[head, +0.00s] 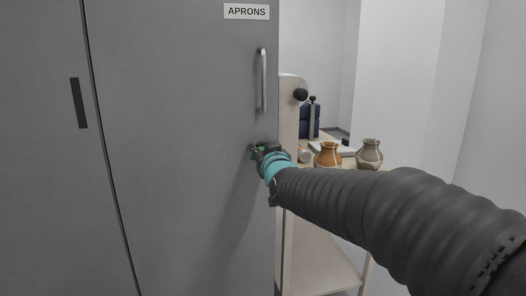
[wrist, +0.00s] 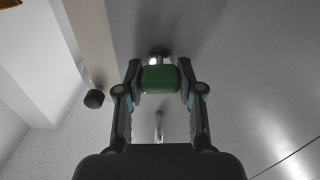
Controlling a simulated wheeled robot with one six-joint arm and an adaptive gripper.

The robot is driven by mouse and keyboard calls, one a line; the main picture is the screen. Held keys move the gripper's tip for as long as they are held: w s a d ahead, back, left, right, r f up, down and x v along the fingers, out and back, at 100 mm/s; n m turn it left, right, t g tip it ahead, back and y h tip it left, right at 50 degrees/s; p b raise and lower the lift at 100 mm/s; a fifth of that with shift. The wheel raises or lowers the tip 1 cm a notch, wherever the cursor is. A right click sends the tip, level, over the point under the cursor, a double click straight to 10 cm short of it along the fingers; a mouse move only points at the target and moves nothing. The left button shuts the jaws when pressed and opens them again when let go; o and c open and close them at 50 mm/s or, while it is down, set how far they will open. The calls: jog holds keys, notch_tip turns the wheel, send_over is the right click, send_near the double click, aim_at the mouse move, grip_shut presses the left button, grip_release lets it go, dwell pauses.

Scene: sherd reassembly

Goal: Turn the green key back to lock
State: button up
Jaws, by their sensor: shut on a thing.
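The green key (wrist: 159,79) sits in a round metal lock (wrist: 159,53) on the grey cabinet door, below the bar handle. My gripper (wrist: 159,80) is shut on the key's green head, with one finger on each side. In the head view my gripper (head: 258,150) reaches the door's right side, and only a little of the key (head: 261,149) shows past it. The key's shaft is mostly hidden.
The grey cabinet door (head: 190,120) has an APRONS label (head: 247,11) and a vertical handle (head: 263,80). To its right stands a shelf cart with an orange vase (head: 328,155) and a grey-brown vase (head: 369,154). A dark round knob (head: 300,95) is close by.

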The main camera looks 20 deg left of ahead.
jog(key=n+b, duration=0.1)
jog(key=n, duration=0.2)
jog(key=shift+n, duration=0.4)
jog(key=n, duration=0.4)
jog(key=shift+a+n, duration=0.1)
jog(key=shift+n, duration=0.2)
jog(key=n, duration=0.4)
jog(key=shift+f+n, duration=0.1)
jog(key=shift+n, duration=0.2)
jog(key=shift+s+f+n+p, duration=0.1)
jog(key=shift+n+p, duration=0.45)
jog(key=shift+n, duration=1.65)
jog(key=o, duration=1.2)
jog(key=shift+c, duration=0.2)
